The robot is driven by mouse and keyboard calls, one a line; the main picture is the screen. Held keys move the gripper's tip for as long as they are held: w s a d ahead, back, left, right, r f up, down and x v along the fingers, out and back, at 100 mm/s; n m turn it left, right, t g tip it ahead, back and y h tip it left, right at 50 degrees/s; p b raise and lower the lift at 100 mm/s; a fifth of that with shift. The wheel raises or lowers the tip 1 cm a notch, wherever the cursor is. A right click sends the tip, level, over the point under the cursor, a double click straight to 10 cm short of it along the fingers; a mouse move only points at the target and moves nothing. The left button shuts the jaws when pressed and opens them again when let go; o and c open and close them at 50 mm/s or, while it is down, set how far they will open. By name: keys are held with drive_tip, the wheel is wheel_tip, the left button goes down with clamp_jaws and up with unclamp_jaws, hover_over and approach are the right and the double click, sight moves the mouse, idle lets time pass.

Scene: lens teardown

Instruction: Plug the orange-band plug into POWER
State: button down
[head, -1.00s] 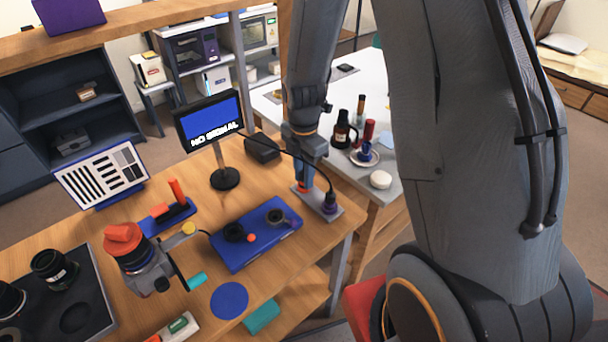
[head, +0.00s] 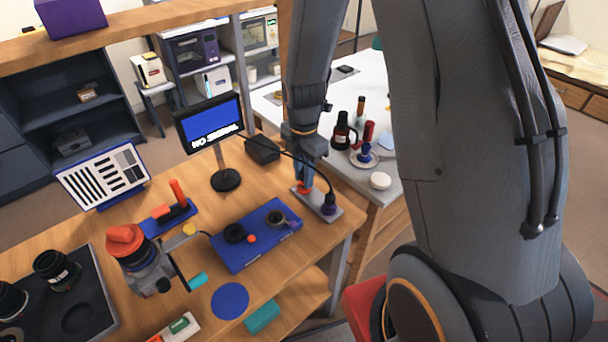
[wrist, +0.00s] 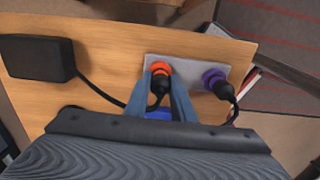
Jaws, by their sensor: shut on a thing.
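The orange-band plug (wrist: 159,70) is at the left end of the light grey socket plate (wrist: 188,66) in the wrist view, with a black cable running from it. My gripper (wrist: 160,88) has its blue-grey fingers on both sides of the plug's black body, shut on it. In the head view the plug shows as a bit of orange (head: 304,187) under my gripper, over the plate (head: 334,215). A purple-band plug (wrist: 214,78) is at the plate's right end. Labels on the plate are not readable, and I cannot tell how deep the orange-band plug is seated.
A monitor (head: 209,122) stands on the wooden bench and reads "NO SIGNAL". A black box (head: 262,149) with a cable sits behind my gripper. A blue tray (head: 262,243) with small parts lies in front. The plate is near the bench's right edge.

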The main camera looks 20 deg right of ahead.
drive_tip(key=shift+r+p, duration=0.45)
drive_tip(key=shift+r, duration=0.1)
idle(0.4)
drive_tip(key=shift+r+p, duration=1.7)
drive_tip(key=shift+r, duration=0.5)
